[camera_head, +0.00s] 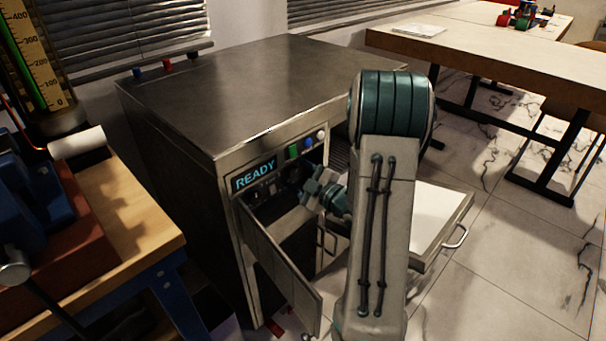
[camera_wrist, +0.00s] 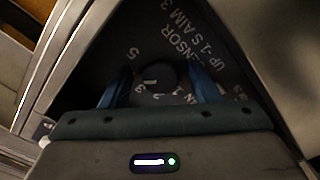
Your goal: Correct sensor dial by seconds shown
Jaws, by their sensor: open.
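The sensor dial (camera_wrist: 158,76) is a dark round knob on a dark panel in the wrist view, with a pale mark on it. Around it are white numbers, among them 5, 3 and 2, and lettering that reads in part "SENSOR", "UP-1 S" and "AIM 3". My gripper (camera_wrist: 163,88) is open, with one blue finger on each side of the dial; I cannot tell whether they touch it. In the head view my gripper (camera_head: 308,192) reaches into the open front of the steel cabinet (camera_head: 250,95), below the lit "READY" display (camera_head: 255,175). The dial is not clear there.
The cabinet's hinged door (camera_head: 278,265) hangs open left of my arm. Green, blue and white buttons (camera_head: 308,143) sit beside the display. An open drawer (camera_head: 440,220) stands right of my arm. A wooden workbench (camera_head: 125,205) is close on the left.

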